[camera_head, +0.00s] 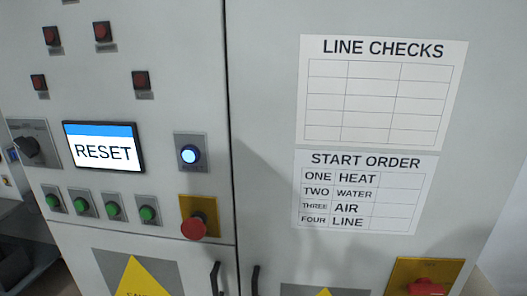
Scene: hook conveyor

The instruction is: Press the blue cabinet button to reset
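The blue button (189,155) sits lit, with a bright centre, on a small grey plate on the cabinet's left door. The cabinet (265,120) is light grey and fills most of the view. A small screen (104,147) to the left of the button reads RESET under a blue bar. Neither of my grippers is in view, and nothing covers the button.
A red mushroom button (194,227) on a yellow plate is just below the blue one. Several green buttons (148,214) line up at lower left. A black rotary switch (28,148) is at far left. Door handles (215,280) stick out at the bottom.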

